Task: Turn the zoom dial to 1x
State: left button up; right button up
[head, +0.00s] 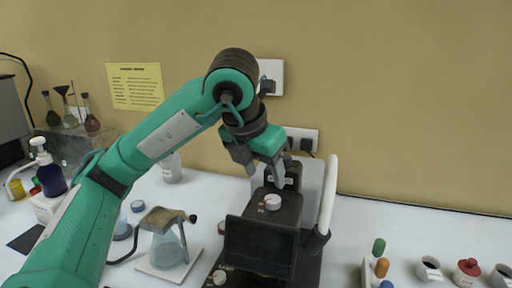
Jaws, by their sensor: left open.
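A black instrument (262,245) with a dark screen stands on the white bench at the centre bottom. A small white round dial (272,202) sits on its top. Another pale knob (219,277) is low on its left side. I cannot read any markings, so I cannot tell which one is the zoom dial or its setting. My left gripper (263,174) is open, pointing down above the back of the instrument, just above and behind the top dial in the picture. It appears apart from the dial. My right gripper is not in view.
A flask on a stand (168,245) is left of the instrument, close to my left arm. A white upright tube (328,195) rises at the instrument's right. Coloured vials (381,268) and small jars (467,272) stand farther right. Wall sockets are behind.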

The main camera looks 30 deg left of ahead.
pick_arm(q)
jog(key=v, duration=0.6)
jog(key=shift+p, duration=0.3)
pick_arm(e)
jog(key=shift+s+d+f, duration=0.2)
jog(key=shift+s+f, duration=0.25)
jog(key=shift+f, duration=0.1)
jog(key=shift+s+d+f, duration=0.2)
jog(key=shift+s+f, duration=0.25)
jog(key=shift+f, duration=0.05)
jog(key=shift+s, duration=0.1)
